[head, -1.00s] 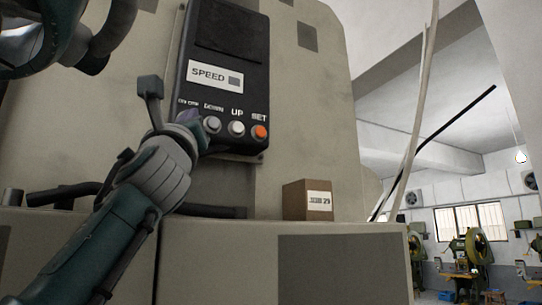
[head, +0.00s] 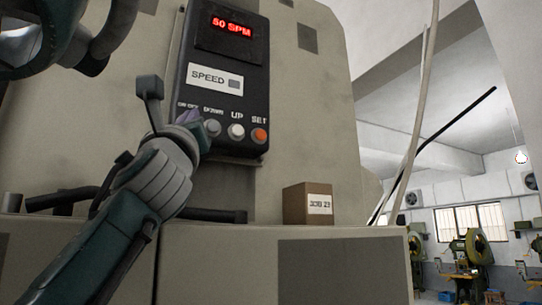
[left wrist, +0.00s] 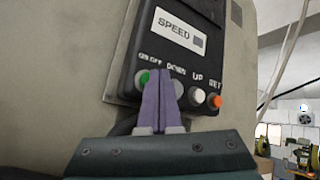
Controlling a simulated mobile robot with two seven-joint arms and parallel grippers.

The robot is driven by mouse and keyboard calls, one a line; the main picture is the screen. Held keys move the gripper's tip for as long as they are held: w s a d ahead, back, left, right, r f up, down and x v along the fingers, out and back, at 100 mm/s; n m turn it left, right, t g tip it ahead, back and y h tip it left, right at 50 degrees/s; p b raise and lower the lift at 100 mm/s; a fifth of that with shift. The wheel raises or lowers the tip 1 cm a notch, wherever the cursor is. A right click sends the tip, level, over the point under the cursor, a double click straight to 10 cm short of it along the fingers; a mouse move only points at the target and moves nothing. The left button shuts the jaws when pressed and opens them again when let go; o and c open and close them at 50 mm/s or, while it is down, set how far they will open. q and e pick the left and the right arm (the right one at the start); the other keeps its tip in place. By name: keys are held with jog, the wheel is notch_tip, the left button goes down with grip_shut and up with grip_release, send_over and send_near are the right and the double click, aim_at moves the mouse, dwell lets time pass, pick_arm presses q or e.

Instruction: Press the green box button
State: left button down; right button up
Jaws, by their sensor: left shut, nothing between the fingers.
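The black control box (head: 226,80) is mounted on the beige machine face; its display (head: 231,27) is lit with red "50 SPM". In the left wrist view, the green button (left wrist: 143,78) under ON/OFF shows just left of the fingertips, partly covered by a finger. In the head view the green button is hidden behind my gripper. My left gripper (head: 188,117) is shut and empty, its purple fingers (left wrist: 160,99) close in front of the box's lower left. I cannot tell if they touch the button. My right gripper is not in view.
To the right on the box are a grey DOWN button (head: 213,128), a white UP button (head: 236,131) and an orange SET button (head: 259,135). A small brown carton (head: 307,204) stands on the machine ledge (head: 230,231). A pale cable hangs at right.

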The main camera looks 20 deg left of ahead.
pick_arm(q)
jog(key=shift+s+d, duration=0.1)
jog(key=s+d+p, duration=0.1)
jog(key=s+d, duration=0.2)
jog(key=shift+s+d+p, duration=0.1)
jog(key=shift+d+p, duration=0.3)
dwell(1.0)
